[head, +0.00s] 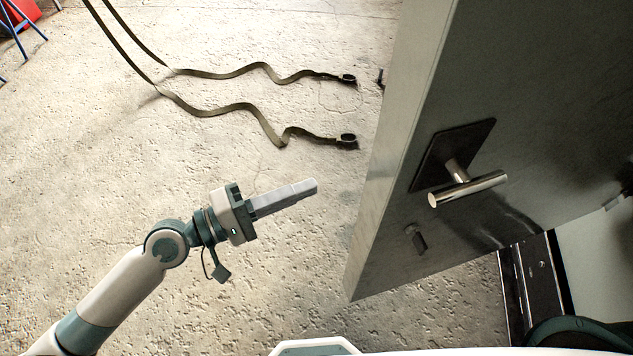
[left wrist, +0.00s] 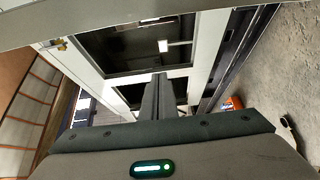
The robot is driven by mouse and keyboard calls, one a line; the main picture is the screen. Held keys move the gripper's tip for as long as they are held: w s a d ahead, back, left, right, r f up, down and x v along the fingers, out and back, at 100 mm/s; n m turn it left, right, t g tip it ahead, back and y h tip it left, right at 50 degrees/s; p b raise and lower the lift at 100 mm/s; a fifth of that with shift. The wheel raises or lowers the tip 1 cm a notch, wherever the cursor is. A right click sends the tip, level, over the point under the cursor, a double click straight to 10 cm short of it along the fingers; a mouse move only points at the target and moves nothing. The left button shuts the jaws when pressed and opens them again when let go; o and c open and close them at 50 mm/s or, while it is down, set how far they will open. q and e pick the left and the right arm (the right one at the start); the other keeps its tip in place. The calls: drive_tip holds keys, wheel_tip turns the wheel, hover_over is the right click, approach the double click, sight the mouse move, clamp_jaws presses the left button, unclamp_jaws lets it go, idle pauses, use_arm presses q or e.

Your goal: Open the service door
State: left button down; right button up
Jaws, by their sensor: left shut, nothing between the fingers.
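The service door (head: 400,150) is a grey-green slab on the right of the head view. It stands ajar, its free edge swung out over the floor and apart from the dark door frame (head: 527,290). A metal lever handle (head: 468,188) on a dark plate is on its face, with a small latch turn (head: 416,238) below. My left gripper (head: 314,184) is shut and empty, left of the door's edge and not touching it. Its closed fingers also show in the left wrist view (left wrist: 159,80). My right gripper is not in view.
Two olive straps (head: 240,106) lie wavy on the concrete floor (head: 90,150). A red object (head: 14,14) with blue legs is at the far top left. The left wrist view shows dark glazed panels (left wrist: 140,45) and an orange item (left wrist: 231,103) on the floor. Floor around my left gripper is clear.

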use_arm(q)
drive_tip(key=shift+s+b+v, duration=0.25)
drive_tip(key=shift+b+v, duration=0.5)
drive_tip(key=shift+v, duration=1.1)
drive_tip(key=shift+d, duration=0.1)
